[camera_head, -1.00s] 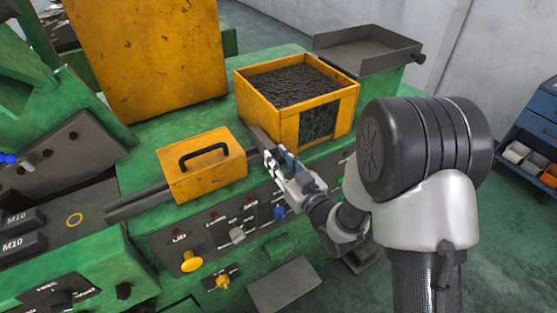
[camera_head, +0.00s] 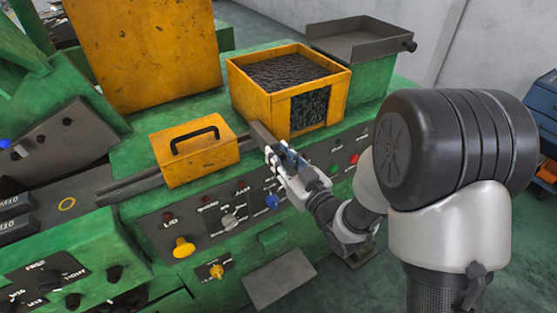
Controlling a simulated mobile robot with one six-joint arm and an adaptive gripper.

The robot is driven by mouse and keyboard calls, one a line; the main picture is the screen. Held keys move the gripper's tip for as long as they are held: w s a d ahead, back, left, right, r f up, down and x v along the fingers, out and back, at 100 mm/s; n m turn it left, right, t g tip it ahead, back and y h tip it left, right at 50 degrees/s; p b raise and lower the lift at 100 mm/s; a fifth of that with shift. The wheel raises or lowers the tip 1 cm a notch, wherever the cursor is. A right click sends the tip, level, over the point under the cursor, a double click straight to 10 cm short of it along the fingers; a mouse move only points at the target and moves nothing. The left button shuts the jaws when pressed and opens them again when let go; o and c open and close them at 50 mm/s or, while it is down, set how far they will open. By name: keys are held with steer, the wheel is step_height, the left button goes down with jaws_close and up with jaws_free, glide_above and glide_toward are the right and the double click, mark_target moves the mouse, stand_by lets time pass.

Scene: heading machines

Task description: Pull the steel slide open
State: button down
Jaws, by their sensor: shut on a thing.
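The steel slide (camera_head: 260,136) is a dark grey bar. It shows in the head view between the yellow cover with a black handle (camera_head: 211,154) and the yellow bin, on top of the green machine. My gripper (camera_head: 273,152) is at the near end of this bar, above the front control panel. Its fingers are shut on the slide's end. The fingers hide that end and the exact contact.
The yellow bin (camera_head: 243,92) of dark small parts stands just behind the gripper. Knobs and a yellow button (camera_head: 183,247) stick out of the panel below. A grey tray (camera_head: 338,41) is at the back right.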

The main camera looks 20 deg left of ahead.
steer(key=c, duration=1.3)
jaws_free()
steer(key=v, duration=0.7)
steer(key=shift+s+d, duration=0.2)
steer(key=shift+s, duration=0.05)
steer(key=shift+w, duration=0.1)
